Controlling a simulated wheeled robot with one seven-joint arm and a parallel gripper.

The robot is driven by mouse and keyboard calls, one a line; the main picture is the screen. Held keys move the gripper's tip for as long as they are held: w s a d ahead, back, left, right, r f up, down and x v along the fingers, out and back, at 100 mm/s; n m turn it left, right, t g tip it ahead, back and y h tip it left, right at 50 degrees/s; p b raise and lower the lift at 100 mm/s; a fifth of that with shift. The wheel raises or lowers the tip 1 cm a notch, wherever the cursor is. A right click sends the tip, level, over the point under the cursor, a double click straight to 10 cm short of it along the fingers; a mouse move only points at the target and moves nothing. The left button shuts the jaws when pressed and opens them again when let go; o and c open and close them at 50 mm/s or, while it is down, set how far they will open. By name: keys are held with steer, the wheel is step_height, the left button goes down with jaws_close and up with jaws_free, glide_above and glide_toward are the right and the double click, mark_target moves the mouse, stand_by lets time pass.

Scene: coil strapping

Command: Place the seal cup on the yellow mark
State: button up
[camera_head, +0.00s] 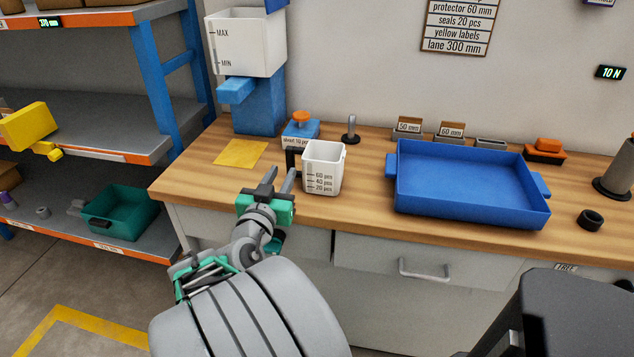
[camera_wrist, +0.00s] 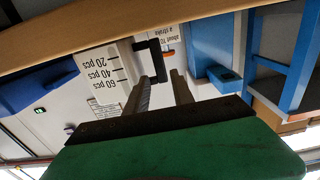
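The seal cup (camera_head: 323,168) is white, with "60, 40, 20 pcs" marks and a black handle (camera_head: 291,160) on its left side. It stands upright on the wooden bench. In the wrist view the cup (camera_wrist: 100,72) appears upside down, with its handle (camera_wrist: 153,46) just beyond my fingertips. The yellow mark (camera_head: 241,153) is a flat square on the bench, left of the cup and bare. My gripper (camera_head: 281,179) is open and empty, in front of the handle; its fingers also show in the wrist view (camera_wrist: 162,84). I cannot tell whether the handle is between the tips.
A blue dispenser (camera_head: 258,106) with a white hopper (camera_head: 245,42) stands behind the mark. A blue and orange device (camera_head: 300,128) and a small metal post (camera_head: 351,129) are behind the cup. A large blue tray (camera_head: 470,207) lies to its right.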

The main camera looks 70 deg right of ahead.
mark_target(290, 163)
steer(key=shift+f+b, duration=0.3)
steer(key=shift+f, duration=0.5)
steer(key=d, duration=0.2)
steer(key=d+p, duration=0.1)
steer(key=d, duration=0.2)
steer(key=w+d, duration=0.1)
steer(key=d, duration=0.1)
steer(key=shift+w+d+r+p, duration=0.1)
steer(key=shift+d+r+p, duration=0.2)
steer(key=shift+d+r, duration=0.1)
steer(key=shift+c, duration=0.3)
jaws_close()
